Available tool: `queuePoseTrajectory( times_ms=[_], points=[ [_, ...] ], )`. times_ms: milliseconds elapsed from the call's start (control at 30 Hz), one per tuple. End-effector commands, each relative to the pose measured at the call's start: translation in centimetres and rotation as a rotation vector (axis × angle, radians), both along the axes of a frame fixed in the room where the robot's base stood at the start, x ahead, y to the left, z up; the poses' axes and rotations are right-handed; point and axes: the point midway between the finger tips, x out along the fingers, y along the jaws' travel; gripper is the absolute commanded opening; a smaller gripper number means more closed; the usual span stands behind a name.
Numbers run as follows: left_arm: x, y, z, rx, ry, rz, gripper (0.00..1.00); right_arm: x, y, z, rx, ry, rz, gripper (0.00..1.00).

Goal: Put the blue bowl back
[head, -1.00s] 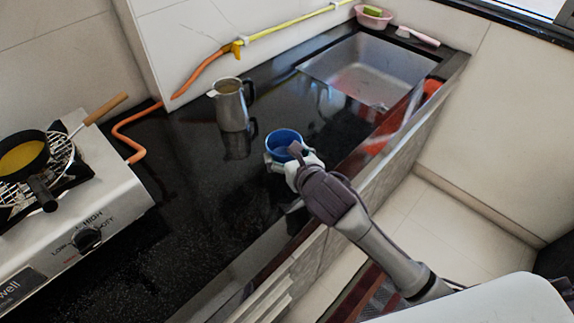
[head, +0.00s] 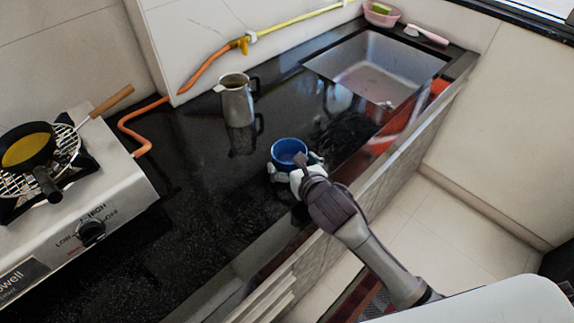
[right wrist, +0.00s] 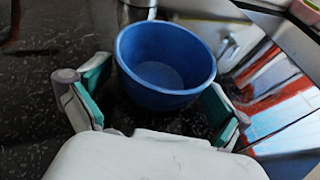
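The blue bowl (head: 288,150) is upright at the black counter, left of the sink, and looks empty. My right gripper (head: 296,169) reaches it from the counter's front edge. In the right wrist view the bowl (right wrist: 165,62) lies between and just ahead of the spread fingers (right wrist: 160,100). Dark gaps show between the teal finger pads and the bowl's lower sides, so the gripper looks open around it. Whether a fingertip touches the rim is hard to tell. My left gripper is not in view.
A metal jug (head: 237,103) stands behind and left of the bowl. The sink (head: 375,65) is at the back right. A stove (head: 115,196) with a pan (head: 28,150) is at the left. An orange hose (head: 133,122) runs along the wall. The counter left of the bowl is clear.

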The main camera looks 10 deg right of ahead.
Motion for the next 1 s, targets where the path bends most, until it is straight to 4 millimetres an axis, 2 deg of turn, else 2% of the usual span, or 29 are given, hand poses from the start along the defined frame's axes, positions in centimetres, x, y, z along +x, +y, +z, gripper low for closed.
queuePoseTrajectory(
  times_ms=[267,367,700,833,1000],
  points=[
    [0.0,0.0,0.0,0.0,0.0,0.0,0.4,-0.3,0.0,0.5,0.001,0.0,0.001,1.0],
    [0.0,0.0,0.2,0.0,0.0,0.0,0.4,-1.6,-0.3,1.0,-0.003,0.0,0.002,1.0],
    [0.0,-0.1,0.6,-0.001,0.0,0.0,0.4,-8.2,-1.6,3.7,0.0,0.001,0.002,1.0],
    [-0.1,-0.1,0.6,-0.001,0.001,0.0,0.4,-9.9,-1.9,4.3,-0.001,0.002,0.001,1.0],
    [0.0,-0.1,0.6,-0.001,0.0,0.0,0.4,-10.9,-2.1,4.8,0.0,0.001,0.001,1.0]
  ],
)
